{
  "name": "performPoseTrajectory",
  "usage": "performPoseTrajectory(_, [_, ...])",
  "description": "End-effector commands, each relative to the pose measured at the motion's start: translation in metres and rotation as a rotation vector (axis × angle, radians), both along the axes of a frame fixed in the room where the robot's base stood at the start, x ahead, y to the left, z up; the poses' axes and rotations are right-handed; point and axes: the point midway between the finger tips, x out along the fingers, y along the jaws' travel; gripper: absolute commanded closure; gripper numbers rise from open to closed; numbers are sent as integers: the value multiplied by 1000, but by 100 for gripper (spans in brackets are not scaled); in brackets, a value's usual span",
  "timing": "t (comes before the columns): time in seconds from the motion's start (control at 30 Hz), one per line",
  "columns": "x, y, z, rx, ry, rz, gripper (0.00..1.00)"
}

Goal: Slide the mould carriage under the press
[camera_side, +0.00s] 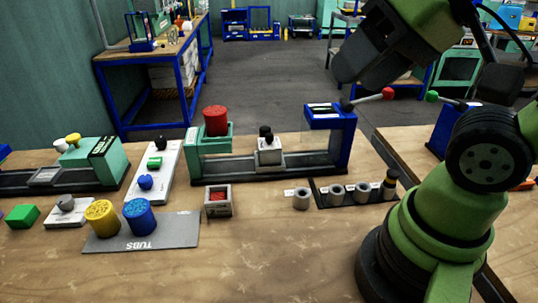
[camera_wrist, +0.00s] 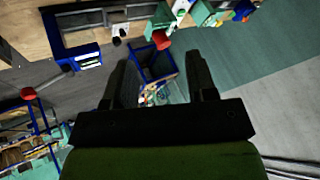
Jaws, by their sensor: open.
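The mould carriage (camera_side: 269,151) is a pale grey block with a black knob on top. It sits partway along the dark rail (camera_side: 270,168), between a green housing (camera_side: 210,139) at left and the blue press post (camera_side: 329,125) at right, apart from the post. A lever with a red knob (camera_side: 388,93) sticks out from the post. In the wrist view the blue post (camera_wrist: 82,58) and the carriage's dark knob (camera_wrist: 117,40) show at upper left. My gripper (camera_wrist: 160,65) is open and empty, raised clear of the bench; its fingertips are hard to make out in the side view.
Several grey cups (camera_side: 337,191) and a small box (camera_side: 219,200) lie in front of the rail. A grey mat (camera_side: 175,234) holds yellow and blue tubs.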

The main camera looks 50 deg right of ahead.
Motion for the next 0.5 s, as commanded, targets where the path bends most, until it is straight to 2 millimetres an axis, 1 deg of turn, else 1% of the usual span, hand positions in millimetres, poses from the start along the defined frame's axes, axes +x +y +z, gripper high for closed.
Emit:
performPoseTrajectory(0.27, [0,0,0,0,0,0,48])
performPoseTrajectory(0.3, [0,0,0,0,0,0,42])
performPoseTrajectory(0.37, [1,-1,0,-2,5,-5,40])
performPoseTrajectory(0.47, [9,-7,-1,-18,41,-47,40])
performPoseTrajectory(0.5, [16,-12,-2,-29,66,-80,40])
